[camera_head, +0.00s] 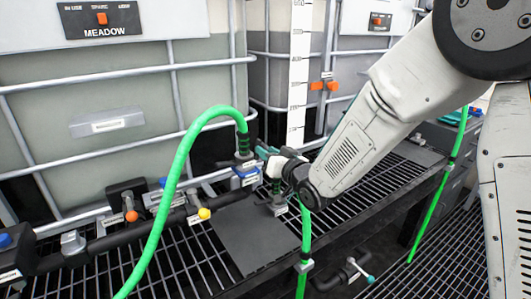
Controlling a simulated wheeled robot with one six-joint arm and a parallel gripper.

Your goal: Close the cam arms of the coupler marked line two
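My gripper (266,153) is at the middle of the picture, at the end of my arm coming in from the right. Its teal fingers are small, and I cannot tell whether they are open or shut. A coupler (242,160) sits just left of the fingers, at the end of a green hose that arches over from the left. A second coupler (278,198) stands below my gripper, near another green hose (305,235). The tags are too small to read, so I cannot tell which coupler is line two. The positions of the cam arms are unclear.
A black pipe manifold (130,236) with orange and yellow knobs runs along the grating to the left. A caged tote marked MEADOW (110,70) stands behind it, with another tote at the back right. A dark plate (245,240) lies on the grating (180,268).

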